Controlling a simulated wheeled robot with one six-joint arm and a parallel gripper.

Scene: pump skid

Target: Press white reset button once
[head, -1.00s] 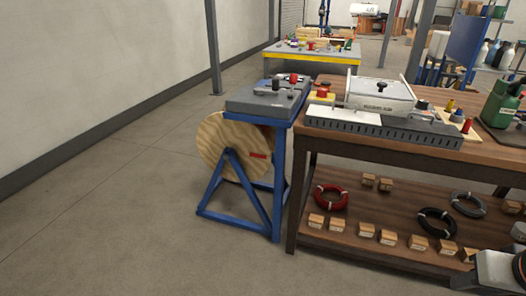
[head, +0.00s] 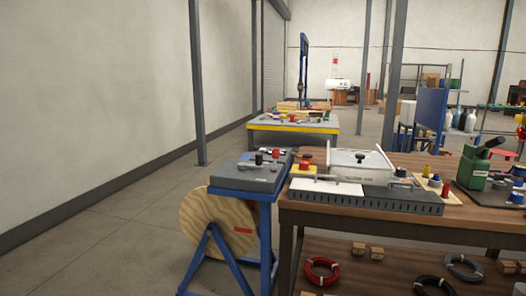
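No white reset button can be made out for certain in the head view. A grey sloped control panel (head: 240,178) sits on a blue stand at the left end of the workbench, with a black knob (head: 259,159) and a red knob (head: 276,153) on it. Small pale marks on its face are too small to read. My gripper is not in view.
A wooden workbench (head: 330,217) fills the lower right, with a white-lidded grey unit (head: 362,166) and a green container (head: 474,169). A cable reel (head: 205,220) hangs in the blue stand. A yellow-edged table (head: 294,128) stands behind. Floor at left is clear.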

